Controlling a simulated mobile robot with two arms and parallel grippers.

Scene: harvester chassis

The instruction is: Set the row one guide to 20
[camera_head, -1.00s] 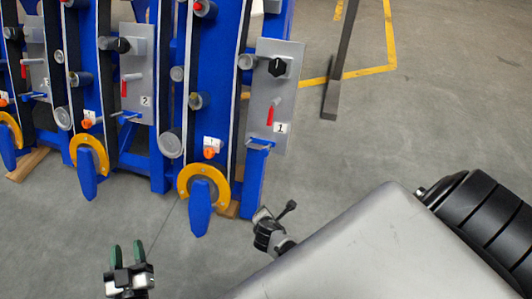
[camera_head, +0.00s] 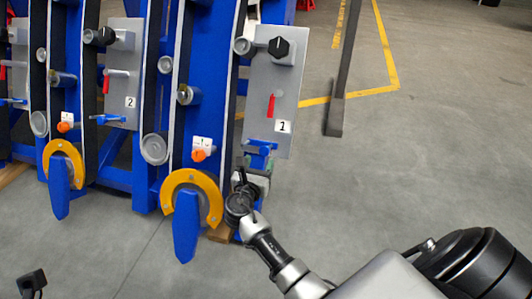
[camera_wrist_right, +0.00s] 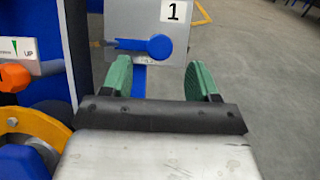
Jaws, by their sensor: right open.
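The row one plate (camera_head: 260,85) is grey, with a "1" label (camera_head: 283,126), a black knob (camera_head: 279,47) and a red pointer (camera_head: 271,105). A blue handle (camera_head: 258,155) sits at its lower edge; it also shows ahead in the right wrist view (camera_wrist_right: 160,47). My right gripper (camera_head: 256,174) is just below that handle. In the wrist view its green fingers (camera_wrist_right: 162,72) are apart with nothing between them, short of the handle. An orange lever (camera_head: 203,154) stands left, beside a scale label marked "UP" (camera_wrist_right: 24,52). My left gripper's jaws do not show.
A yellow ring with a blue tip (camera_head: 192,200) is left of my right gripper. The row two plate (camera_head: 122,75) stands farther left. A dark post (camera_head: 343,80) stands at right. The grey floor between is clear.

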